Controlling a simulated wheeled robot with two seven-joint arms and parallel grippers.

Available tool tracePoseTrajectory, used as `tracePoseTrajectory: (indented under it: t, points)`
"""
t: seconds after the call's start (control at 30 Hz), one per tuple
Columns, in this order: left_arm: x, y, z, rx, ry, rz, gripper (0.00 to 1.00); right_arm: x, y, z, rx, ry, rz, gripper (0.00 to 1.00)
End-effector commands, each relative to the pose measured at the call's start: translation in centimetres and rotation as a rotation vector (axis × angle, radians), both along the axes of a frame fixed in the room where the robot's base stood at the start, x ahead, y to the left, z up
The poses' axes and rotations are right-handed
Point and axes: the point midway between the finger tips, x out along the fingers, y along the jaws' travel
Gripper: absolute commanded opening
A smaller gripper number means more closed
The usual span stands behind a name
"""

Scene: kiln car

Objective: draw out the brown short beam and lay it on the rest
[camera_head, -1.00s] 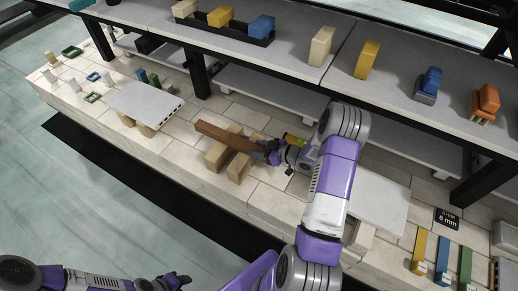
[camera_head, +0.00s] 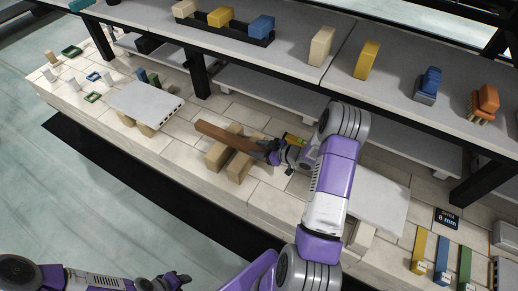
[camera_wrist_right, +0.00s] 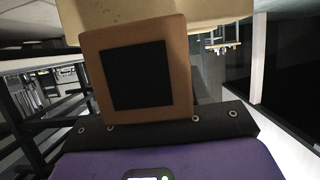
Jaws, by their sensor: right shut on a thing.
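The brown short beam (camera_head: 225,135) lies across two tan blocks of the rest (camera_head: 239,167) on the tiled deck in the head view. My right gripper (camera_head: 270,152) is shut on the beam's right end. In the right wrist view the brown end face of the beam (camera_wrist_right: 178,75), with a black square on it, stands close in front of the gripper. Whether the beam bears fully on both blocks is hard to tell. My left gripper (camera_head: 175,281) is low at the bottom left, away from the deck and empty; its jaws are too small to read.
A grey slab (camera_head: 145,103) on tan props stands to the left, another pale slab (camera_head: 380,200) to the right behind my arm. A dark post (camera_head: 196,75) and the grey shelf (camera_head: 280,60) stand behind. Yellow, blue and green bars (camera_head: 441,259) lie at the right.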

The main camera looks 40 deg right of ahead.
Motion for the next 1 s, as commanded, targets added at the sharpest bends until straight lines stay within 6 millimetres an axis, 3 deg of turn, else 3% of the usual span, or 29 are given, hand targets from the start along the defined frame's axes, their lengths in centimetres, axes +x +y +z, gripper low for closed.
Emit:
tracePoseTrajectory:
  t: [1.0]
  points:
    - [0.00, 0.00, -0.67, 0.000, 0.000, 0.000, 0.43, 0.18, 0.04, -0.65, 0.001, -0.009, 0.001, 0.00]
